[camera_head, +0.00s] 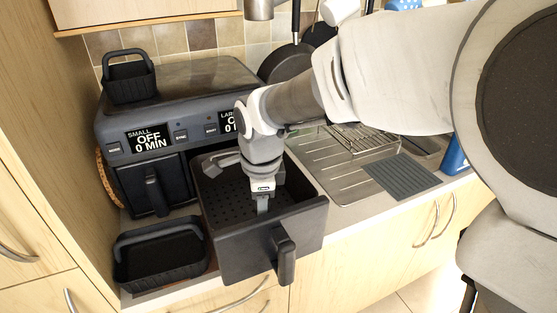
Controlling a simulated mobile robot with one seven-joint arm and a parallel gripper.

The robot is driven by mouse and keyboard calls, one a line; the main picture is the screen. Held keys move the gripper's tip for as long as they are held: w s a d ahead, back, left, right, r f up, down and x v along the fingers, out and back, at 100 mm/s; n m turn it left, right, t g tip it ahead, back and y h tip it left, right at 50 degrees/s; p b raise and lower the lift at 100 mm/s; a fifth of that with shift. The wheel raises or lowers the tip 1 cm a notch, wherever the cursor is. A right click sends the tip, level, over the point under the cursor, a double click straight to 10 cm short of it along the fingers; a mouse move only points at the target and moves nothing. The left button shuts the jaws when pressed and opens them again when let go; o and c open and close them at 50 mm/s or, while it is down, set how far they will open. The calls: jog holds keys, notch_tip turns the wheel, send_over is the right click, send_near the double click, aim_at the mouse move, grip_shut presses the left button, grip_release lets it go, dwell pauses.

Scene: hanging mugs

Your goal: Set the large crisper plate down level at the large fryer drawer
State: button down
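The large fryer drawer (248,255) is pulled out of the right side of the fryer, its handle (285,258) facing front. The large crisper plate (228,192), dark and perforated, shows within the drawer's walls. It looks roughly level, but I cannot tell whether it rests on the drawer floor. My gripper (262,207) points down over the plate's front right part, inside the drawer's outline. Its fingertip end appears to meet the plate. Only one finger face shows clearly, so I cannot tell whether it is shut on the plate. My wrist hides the plate's back right part.
The fryer (180,82) has a closed small drawer (155,190) at left. A black basket (130,80) stands on top, and a black tray (160,255) sits on the counter left of the large drawer. A sink drainer (338,180) with a wire rack (358,140) lies right.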

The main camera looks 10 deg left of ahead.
jog(key=shift+f, duration=0.35)
jog(key=shift+c, duration=2.3)
grip_release()
jog(key=shift+r, duration=0.1)
jog(key=shift+o, duration=0.6)
notch_tip(320, 180, up, 16)
jog(key=s+d+r+p, duration=0.1)
jog(key=s+p, duration=0.1)
jog(key=s+d+f+n+t, duration=0.2)
jog(key=s+d+n, duration=0.4)
jog(key=d, duration=0.5)
jog(key=s+d+f+n+t, duration=0.1)
jog(key=s+d+f+n, duration=0.3)
jog(key=d+n, duration=0.4)
jog(key=s+d, duration=0.1)
jog(key=d, duration=0.2)
jog(key=shift+s+d+n+t+h, duration=0.3)
jog(key=shift+s+t+h, duration=0.1)
